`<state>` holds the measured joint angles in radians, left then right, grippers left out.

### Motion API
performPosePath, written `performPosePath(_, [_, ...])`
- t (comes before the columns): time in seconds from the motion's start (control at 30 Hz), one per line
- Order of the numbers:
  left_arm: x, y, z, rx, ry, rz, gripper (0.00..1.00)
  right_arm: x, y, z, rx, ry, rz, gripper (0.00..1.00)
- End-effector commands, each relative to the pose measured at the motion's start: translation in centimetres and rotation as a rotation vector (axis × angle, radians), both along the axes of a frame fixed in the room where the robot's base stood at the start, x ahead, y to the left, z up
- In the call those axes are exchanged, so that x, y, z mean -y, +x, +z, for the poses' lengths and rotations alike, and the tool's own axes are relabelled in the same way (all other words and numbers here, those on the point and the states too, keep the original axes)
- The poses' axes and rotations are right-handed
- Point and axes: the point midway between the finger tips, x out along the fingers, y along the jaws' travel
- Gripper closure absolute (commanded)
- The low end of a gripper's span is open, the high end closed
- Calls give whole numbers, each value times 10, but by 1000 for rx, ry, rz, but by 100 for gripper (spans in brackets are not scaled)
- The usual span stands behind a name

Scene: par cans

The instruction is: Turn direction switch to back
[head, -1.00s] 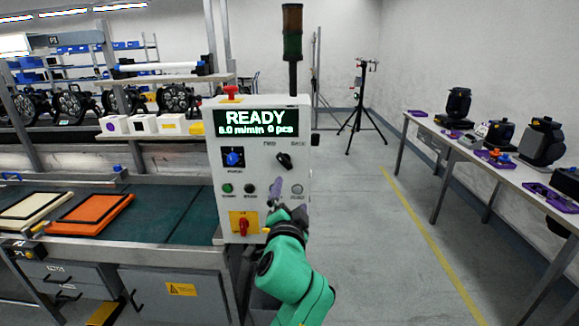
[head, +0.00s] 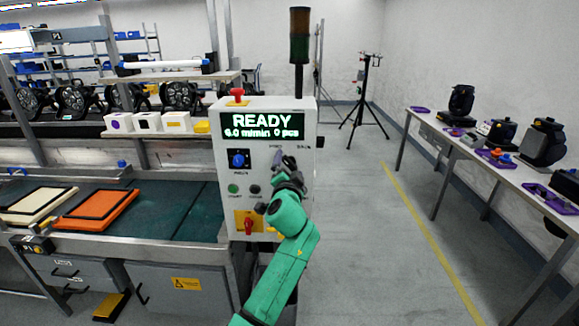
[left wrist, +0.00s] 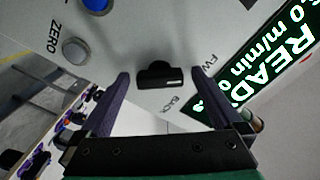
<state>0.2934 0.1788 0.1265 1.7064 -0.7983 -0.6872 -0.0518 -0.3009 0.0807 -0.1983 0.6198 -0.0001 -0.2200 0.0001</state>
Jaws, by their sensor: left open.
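The black direction switch (left wrist: 158,75) is on the white control panel (head: 305,115), with the printed words FWD and BACK beside it in the left wrist view. I cannot tell for certain which word it points to. I see gaps between the fingers and the switch. My right gripper is not in view.
The panel also carries a blue knob (head: 238,159), green (head: 233,188) and dark buttons, a red switch on a yellow plate (head: 248,222), and a red button (head: 237,93) on top. The display (head: 262,126) reads READY.

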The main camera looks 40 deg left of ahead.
Motion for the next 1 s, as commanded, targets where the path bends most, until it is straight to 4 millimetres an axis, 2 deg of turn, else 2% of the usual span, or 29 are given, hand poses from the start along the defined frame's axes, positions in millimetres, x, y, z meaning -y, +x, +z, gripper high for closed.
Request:
performPosePath(0.07, [0, 0, 0, 0, 0, 0, 4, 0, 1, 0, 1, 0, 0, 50])
performPosePath(0.2, [0, 0, 0, -1, 1, 0, 57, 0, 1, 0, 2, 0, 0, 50])
performPosePath(0.27, [0, 0, 0, -1, 1, 0, 80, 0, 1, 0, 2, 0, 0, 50])
performPosePath(0.3, [1, 0, 0, -1, 1, 0, 86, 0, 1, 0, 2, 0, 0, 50])
performPosePath(0.67, [0, 0, 0, -36, 46, -1, 86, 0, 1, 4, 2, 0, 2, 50])
performPosePath(1.0, [0, -1, 2, -177, 229, -1, 86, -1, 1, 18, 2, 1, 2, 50])
